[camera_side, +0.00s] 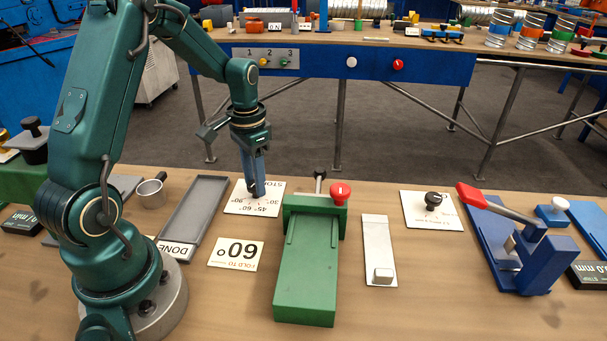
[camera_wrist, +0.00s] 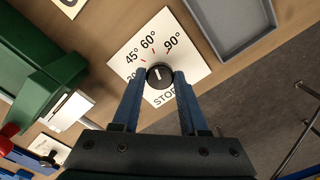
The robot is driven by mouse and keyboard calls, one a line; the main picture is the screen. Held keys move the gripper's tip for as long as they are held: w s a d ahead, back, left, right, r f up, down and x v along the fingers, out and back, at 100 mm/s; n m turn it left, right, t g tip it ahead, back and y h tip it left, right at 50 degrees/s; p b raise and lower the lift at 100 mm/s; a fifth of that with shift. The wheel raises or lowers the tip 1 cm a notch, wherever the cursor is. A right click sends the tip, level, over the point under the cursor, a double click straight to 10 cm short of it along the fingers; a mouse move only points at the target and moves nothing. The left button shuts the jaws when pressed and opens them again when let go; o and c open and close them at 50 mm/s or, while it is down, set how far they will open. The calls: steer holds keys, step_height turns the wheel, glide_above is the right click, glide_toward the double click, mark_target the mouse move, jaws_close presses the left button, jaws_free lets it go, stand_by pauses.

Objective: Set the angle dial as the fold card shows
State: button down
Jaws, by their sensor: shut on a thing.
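The angle dial is a black round knob with a white pointer line (camera_wrist: 159,75), on a white plate (camera_wrist: 187,52) marked 30°, 45°, 60°, 90° and STOP. My gripper (camera_wrist: 159,80) is shut on the knob, one blue finger on each side. The pointer line looks turned roughly toward the 60° mark; its exact setting is hard to tell. In the side view my gripper (camera_side: 257,192) reaches straight down onto the dial plate (camera_side: 240,209) and mostly hides the knob. The fold card (camera_side: 236,253) lies flat in front of the plate and reads 60°, upside down in that view.
A grey tray (camera_side: 193,215) lies left of the plate, with a DONE card (camera_side: 177,249) at its front. A green folding device (camera_side: 308,270) with a red knob (camera_side: 340,193) stands close on the right.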

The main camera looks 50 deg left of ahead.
steer(key=shift+s, duration=0.1)
steer(key=shift+c, duration=2.2)
jaws_free()
steer(key=shift+r, duration=0.1)
steer(key=shift+r, duration=2.5)
